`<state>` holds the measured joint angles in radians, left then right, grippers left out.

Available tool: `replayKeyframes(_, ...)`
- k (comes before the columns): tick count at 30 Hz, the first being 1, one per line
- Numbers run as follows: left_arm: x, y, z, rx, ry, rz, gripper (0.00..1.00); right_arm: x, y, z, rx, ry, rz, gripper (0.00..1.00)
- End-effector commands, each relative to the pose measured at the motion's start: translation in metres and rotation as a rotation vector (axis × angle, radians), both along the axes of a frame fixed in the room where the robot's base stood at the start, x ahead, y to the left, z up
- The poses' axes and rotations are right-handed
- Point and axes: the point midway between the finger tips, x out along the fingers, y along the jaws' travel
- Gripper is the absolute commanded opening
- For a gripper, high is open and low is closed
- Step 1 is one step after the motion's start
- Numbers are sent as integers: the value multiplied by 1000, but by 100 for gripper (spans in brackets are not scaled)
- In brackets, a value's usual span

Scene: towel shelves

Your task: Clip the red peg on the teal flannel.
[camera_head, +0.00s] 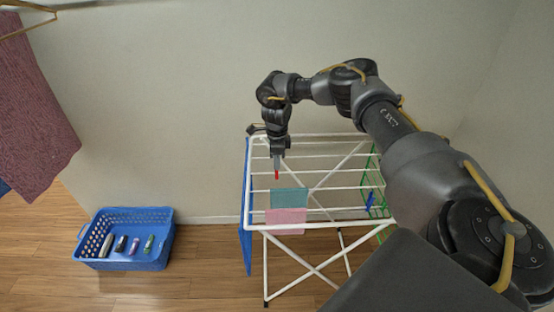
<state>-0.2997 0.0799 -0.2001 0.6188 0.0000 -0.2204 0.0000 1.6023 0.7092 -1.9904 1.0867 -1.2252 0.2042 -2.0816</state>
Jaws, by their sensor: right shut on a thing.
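The red peg (277,175) is held in my right gripper (277,164), which points down over the white drying rack (249,205). The teal flannel (290,198) hangs over a rail of the rack, a little below and to the right of the peg in the picture. The peg appears apart from the flannel. My right gripper is shut on the peg; its fingertips are small in this view. My left gripper is not in view.
A pink cloth (287,216) hangs in front of the teal flannel. A blue cloth (246,245) hangs on the rack's left side. A green wire part (381,200) and a blue peg (370,202) are at its right. A blue basket (124,262) holding several small items stands on the floor.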

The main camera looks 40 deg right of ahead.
Motion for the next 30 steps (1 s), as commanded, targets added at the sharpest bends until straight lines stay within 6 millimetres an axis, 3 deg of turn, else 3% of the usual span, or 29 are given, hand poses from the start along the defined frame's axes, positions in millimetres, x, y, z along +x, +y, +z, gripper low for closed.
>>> replayKeyframes(19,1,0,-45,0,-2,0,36,0,0,-54,0,1,1,2)
replayKeyframes(30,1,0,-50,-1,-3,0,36,0,1,-67,0,0,2,2)
